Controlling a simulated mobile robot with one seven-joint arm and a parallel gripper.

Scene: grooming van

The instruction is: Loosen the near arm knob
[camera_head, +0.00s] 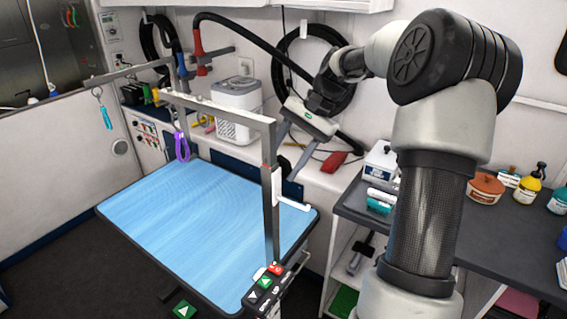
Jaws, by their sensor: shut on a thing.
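The blue-topped grooming table (180,225) carries a grey arm frame. Its near post (269,225) has a white clamp piece with a pale lever-like knob (293,204) sticking out to the right. My gripper (283,163) comes down from the upper right, behind and right of the top of this post. Its two long grey fingers slant down and left, and a gap shows between them.
A white ribbed box (238,108) and a red tool (334,160) are on the back counter. A dark counter (430,223) with bottles is at right. A button panel (271,287) sits at the table's near corner.

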